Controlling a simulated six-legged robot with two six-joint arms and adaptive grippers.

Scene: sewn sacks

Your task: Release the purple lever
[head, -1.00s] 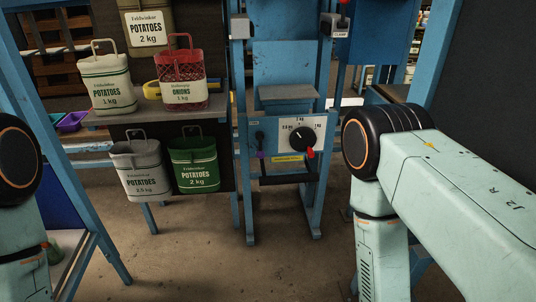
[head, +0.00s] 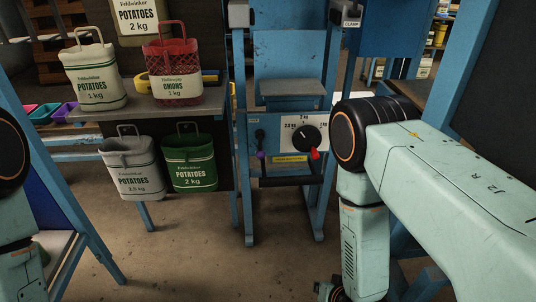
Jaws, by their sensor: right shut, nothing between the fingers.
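The purple lever (head: 261,155) sits on the left of the blue machine's control panel, under a small black pivot. Its purple end hangs downward. A black dial (head: 311,137) with a red tip is to its right, on a white scale plate. My right arm comes in from the right, its elbow beside the panel and its lower links running down. Only a dark part of my right gripper (head: 330,289) shows at the bottom edge, shut and empty, well below and apart from the lever. My left arm shows at the left edge, its gripper out of view.
A grey sack (head: 133,166) and a green sack (head: 190,162) hang below. A black bar (head: 290,180) runs under the panel. The floor in front is clear.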

